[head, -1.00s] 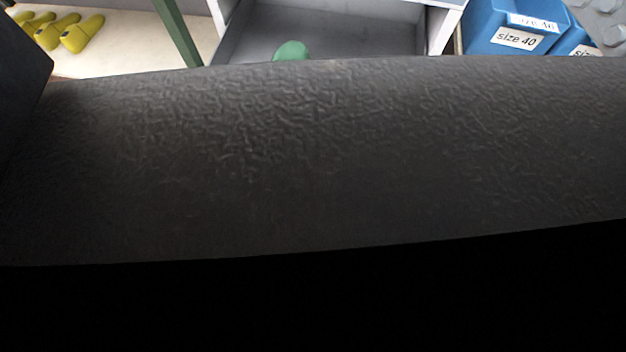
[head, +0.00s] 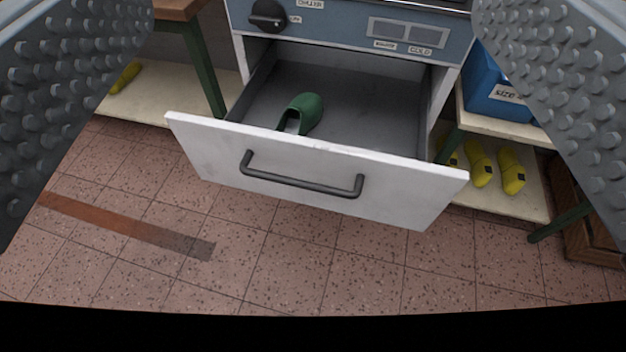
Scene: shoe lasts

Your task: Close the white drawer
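The white drawer (head: 410,195) stands pulled out below a blue-grey machine panel. A dark bar handle (head: 300,183) runs across its front. My gripper (head: 312,90) shows as two studded grey fingers at the left and right picture edges, wide apart. It is open with nothing between the fingers. The drawer shows in the gap between them, and the fingers do not appear to touch it. The fingertips run out of the picture.
The machine panel (head: 340,30) has a black knob (head: 270,14) above the drawer. Right, a shelf holds a blue bin (head: 492,88) above yellow lasts (head: 480,165); a wooden crate (head: 590,225) stands beyond. Left is a green-legged table (head: 206,70). The tiled floor (head: 300,250) in front is clear.

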